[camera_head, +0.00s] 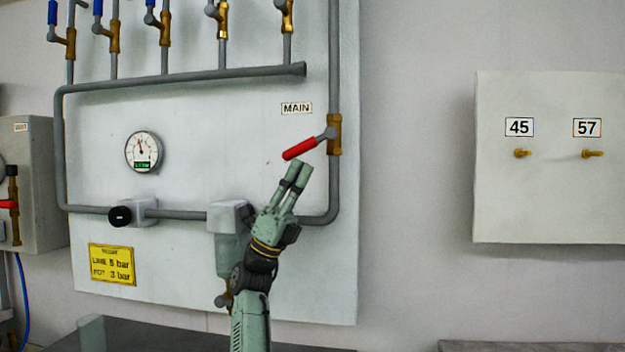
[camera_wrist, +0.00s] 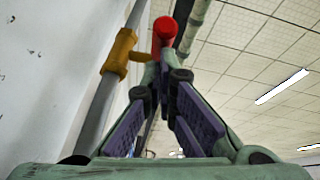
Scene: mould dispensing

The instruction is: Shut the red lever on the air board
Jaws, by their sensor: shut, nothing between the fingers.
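The red lever (camera_head: 305,147) is on the MAIN valve (camera_head: 334,134) at the right of the air board (camera_head: 215,130). It points left and slightly down from the valve, across the upright grey pipe. My gripper (camera_head: 298,170) is just below the lever's free end, fingers pointing up and together, with nothing between them. In the wrist view the red lever (camera_wrist: 164,32) shows end-on beyond my fingertips, with the brass valve (camera_wrist: 120,52) to its left. I cannot tell whether the fingertips touch the lever.
Several small valves with blue levers (camera_head: 113,37) line the top of the board. A round gauge (camera_head: 142,152), a black knob (camera_head: 120,216) and a yellow sign (camera_head: 112,264) are at the left. A panel marked 45 and 57 (camera_head: 550,190) stands at the right, with bare wall between.

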